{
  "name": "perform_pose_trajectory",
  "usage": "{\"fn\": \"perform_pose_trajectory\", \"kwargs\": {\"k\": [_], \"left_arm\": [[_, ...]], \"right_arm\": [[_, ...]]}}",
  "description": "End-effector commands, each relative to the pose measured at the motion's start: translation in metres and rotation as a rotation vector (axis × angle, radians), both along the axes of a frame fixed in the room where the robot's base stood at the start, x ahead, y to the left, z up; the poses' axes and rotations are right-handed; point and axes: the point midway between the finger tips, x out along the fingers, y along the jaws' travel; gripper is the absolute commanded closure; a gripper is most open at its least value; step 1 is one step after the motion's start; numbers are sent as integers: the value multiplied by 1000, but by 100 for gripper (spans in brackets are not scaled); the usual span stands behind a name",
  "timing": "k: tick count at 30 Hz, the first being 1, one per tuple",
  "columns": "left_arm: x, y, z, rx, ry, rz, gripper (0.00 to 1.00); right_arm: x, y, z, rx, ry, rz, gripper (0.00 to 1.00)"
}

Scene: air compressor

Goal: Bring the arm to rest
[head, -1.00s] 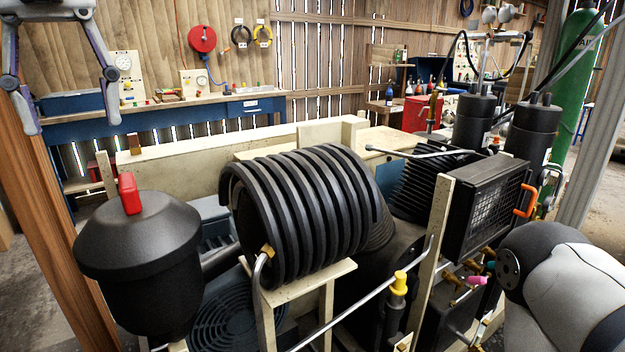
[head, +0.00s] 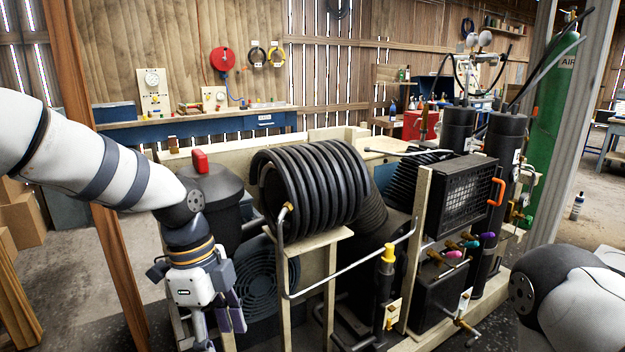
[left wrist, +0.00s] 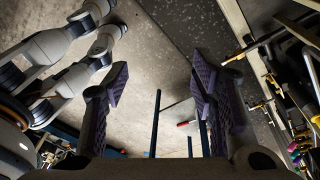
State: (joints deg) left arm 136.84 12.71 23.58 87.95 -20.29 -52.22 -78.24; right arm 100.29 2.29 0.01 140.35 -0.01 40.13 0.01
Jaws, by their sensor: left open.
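My left arm comes in from the left in the head view and bends down, with its gripper (head: 222,325) pointing at the floor in front of the compressor's black tank (head: 215,195). In the left wrist view the two fingers of this gripper (left wrist: 165,95) stand wide apart with nothing between them. The air compressor (head: 310,190) fills the middle, with a black ribbed coil on a wooden frame. Only a white and black part of my right arm shows at the lower right; its gripper is out of view.
A red cap (head: 200,161) tops the black tank. A yellow-topped valve (head: 388,256) and an orange handle (head: 497,192) stick out toward me. A wooden post (head: 85,100) stands close to my left arm. A green cylinder (head: 552,130) stands behind at the right.

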Motion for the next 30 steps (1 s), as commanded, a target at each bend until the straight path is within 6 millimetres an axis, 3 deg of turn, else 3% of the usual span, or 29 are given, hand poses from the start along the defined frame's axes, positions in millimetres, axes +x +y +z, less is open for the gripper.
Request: {"fn": "perform_pose_trajectory", "kwargs": {"k": [1, 3, 5, 6, 9, 12, 16, 19, 30], "left_arm": [[-25, -6, -46, -3, 55, 130, 48], [-63, -10, -104, -2, 117, 362, 48], [-103, -9, -149, 16, 173, 579, 48], [-133, -5, -175, 39, 205, 732, 48], [-213, 17, -219, 127, 257, 1117, 48], [-279, 46, -234, 225, 246, 1436, 48], [-325, 74, -231, 302, 194, 1678, 48], [-335, 82, -228, 317, 172, 1744, 48], [-335, 82, -228, 318, 171, 1747, 48]], "right_arm": [[0, 0, 1, 0, -1, 0, 19], [0, 0, 1, 0, -2, 0, 19], [0, 0, 1, 0, -2, 0, 19], [0, 0, 1, 0, -2, 0, 19], [1, 0, 1, 0, -3, 0, 19], [1, 0, 1, 0, -3, 0, 19], [1, 0, 1, 0, -3, 0, 19], [1, 0, 1, 0, -3, 0, 19], [1, 0, 1, 0, -3, 0, 19]]}}
